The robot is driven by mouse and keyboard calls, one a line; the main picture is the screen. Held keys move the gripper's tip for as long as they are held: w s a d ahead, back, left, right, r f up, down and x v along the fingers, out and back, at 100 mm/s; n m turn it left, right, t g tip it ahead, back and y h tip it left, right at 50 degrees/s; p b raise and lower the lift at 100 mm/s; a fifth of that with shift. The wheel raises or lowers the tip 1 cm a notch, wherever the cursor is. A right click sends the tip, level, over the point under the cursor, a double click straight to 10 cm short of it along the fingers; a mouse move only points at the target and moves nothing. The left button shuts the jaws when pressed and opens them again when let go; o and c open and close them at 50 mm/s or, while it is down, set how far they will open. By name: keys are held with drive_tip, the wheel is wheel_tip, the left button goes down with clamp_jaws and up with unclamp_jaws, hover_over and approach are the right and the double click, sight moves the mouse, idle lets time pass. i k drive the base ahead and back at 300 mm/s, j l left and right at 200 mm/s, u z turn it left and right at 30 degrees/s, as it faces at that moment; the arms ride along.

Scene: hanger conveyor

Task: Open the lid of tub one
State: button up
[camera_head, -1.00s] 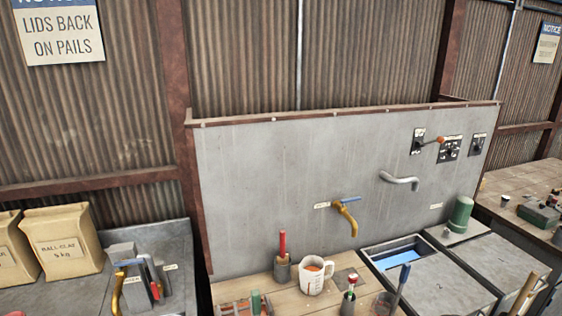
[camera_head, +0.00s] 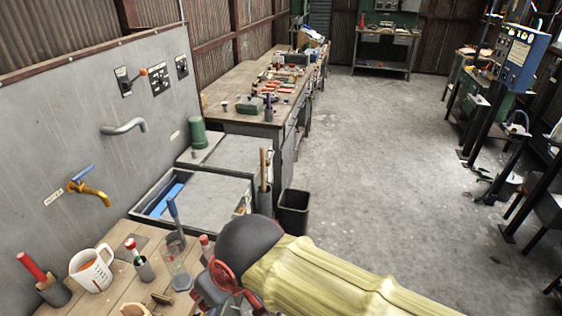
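Two grey tubs stand side by side past the wooden bench. The nearer tub (camera_head: 140,210) has a flat grey lid (camera_head: 208,202) that leaves a strip open on its left, where something blue (camera_head: 170,197) shows inside. The farther tub (camera_head: 262,175) has a grey top (camera_head: 243,152) that looks closed. I cannot read which one is tub one. My arm in its yellow sleeve comes in from the bottom right. Dark and red parts at its end (camera_head: 225,285) are over the bench's right end, short of the nearer tub. The fingertips are not clear.
A green cylinder (camera_head: 198,132) stands at the farther tub's back. The bench holds a measuring jug (camera_head: 92,268), a clear beaker (camera_head: 180,278) and tools. A brass tap (camera_head: 90,192) and grey spout (camera_head: 124,127) jut from the wall. A black bin (camera_head: 293,212) stands right; open floor lies beyond.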

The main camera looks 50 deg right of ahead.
sight(237, 153)
drive_tip(key=z, duration=1.4)
drive_tip(key=i+l, duration=0.55)
drive_tip(key=i, duration=0.2)
drive_tip(key=i+l, duration=0.55)
drive_tip(key=i, duration=0.15)
drive_tip(key=i+l, duration=0.55)
drive_tip(key=i, duration=0.2)
